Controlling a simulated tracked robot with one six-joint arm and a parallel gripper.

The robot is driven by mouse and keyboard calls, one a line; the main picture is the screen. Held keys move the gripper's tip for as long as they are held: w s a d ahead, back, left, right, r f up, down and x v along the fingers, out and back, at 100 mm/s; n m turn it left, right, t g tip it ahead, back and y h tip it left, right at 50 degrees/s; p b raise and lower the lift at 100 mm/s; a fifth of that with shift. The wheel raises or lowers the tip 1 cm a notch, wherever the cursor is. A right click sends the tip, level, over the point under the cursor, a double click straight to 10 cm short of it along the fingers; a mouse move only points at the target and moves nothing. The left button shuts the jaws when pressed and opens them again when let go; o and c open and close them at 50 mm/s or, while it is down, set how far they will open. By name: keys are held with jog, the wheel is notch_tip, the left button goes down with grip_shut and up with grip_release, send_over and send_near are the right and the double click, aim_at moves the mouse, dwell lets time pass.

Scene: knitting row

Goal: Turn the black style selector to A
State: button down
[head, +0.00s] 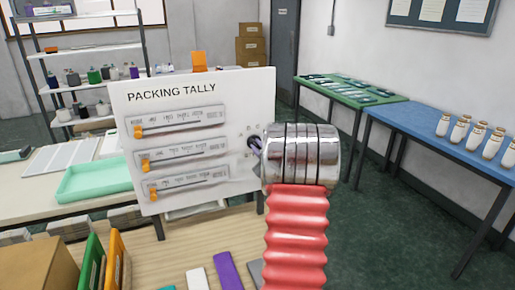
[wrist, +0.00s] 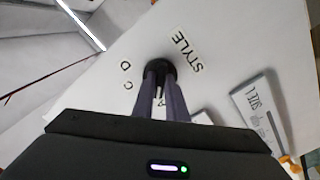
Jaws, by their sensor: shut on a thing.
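In the head view my gripper (head: 256,145) is at the panel's right side, and my arm covers most of that area.
The panel also has three sliders with orange handles (head: 142,154). A mint tray (head: 90,181) lies on the table to the left. Green and orange upright holders (head: 118,262) stand at the front left.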

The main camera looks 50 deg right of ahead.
jog(key=shift+w+a+f+n, duration=0.1)
jog(key=shift+a+n, duration=0.05)
jog(key=shift+n, duration=0.95)
jog(key=c, duration=1.8)
grip_release()
jog(key=shift+o, duration=0.2)
jog(key=v, duration=1.3)
jog(key=shift+s+a, duration=0.15)
jog(key=shift+s, duration=0.2)
jog(key=shift+s, duration=0.1)
